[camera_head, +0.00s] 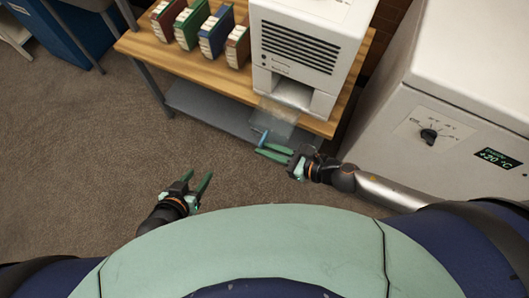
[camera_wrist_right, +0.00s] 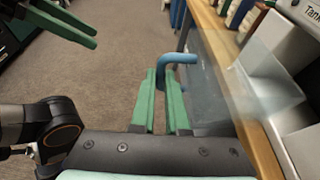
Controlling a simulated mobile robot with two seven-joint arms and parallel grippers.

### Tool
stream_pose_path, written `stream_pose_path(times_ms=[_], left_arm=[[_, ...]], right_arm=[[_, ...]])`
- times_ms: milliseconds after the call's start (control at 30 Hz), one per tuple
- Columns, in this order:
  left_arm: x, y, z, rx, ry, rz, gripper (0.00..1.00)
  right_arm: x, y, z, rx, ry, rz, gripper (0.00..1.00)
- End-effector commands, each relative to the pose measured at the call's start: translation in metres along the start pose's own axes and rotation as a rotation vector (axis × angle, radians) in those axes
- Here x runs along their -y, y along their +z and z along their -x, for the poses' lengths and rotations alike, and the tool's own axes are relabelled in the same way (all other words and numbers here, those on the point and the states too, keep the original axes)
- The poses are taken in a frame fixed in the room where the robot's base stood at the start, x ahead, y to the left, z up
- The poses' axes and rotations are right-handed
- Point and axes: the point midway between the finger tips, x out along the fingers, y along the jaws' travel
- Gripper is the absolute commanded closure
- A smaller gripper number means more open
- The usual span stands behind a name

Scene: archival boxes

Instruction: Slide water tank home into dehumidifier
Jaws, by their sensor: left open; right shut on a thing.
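The dehumidifier (camera_head: 312,52) is a white box with dark vent slats and a low front opening, standing on a wooden table. The clear water tank (camera_head: 280,114) sticks out from that opening, over the table's front edge; how deep it sits inside is hidden. Its blue handle (camera_head: 263,136) faces me. My right gripper (camera_head: 264,149) is shut on the handle; in the right wrist view the green fingers (camera_wrist_right: 166,88) are at the blue handle (camera_wrist_right: 183,62), with the tank (camera_wrist_right: 240,90) to their right. My left gripper (camera_head: 197,180) is open and empty above the floor.
Several coloured binders (camera_head: 200,28) stand on the wooden table (camera_head: 143,42) left of the dehumidifier. A grey lower shelf (camera_head: 200,105) lies beneath. A white cabinet (camera_head: 400,150) with a dial stands close on the right. The carpet (camera_head: 90,150) at left is clear.

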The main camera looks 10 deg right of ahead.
Motion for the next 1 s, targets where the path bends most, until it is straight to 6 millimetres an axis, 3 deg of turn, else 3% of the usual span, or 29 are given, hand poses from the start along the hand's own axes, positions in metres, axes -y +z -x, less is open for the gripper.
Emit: stream_pose_path(times_ms=[1000], left_arm=[[0.003,0.010,-0.007,-0.002,-0.004,-0.002,0.50]], right_arm=[[0.061,-0.007,-0.006,0.001,-0.001,0.001,1.00]])
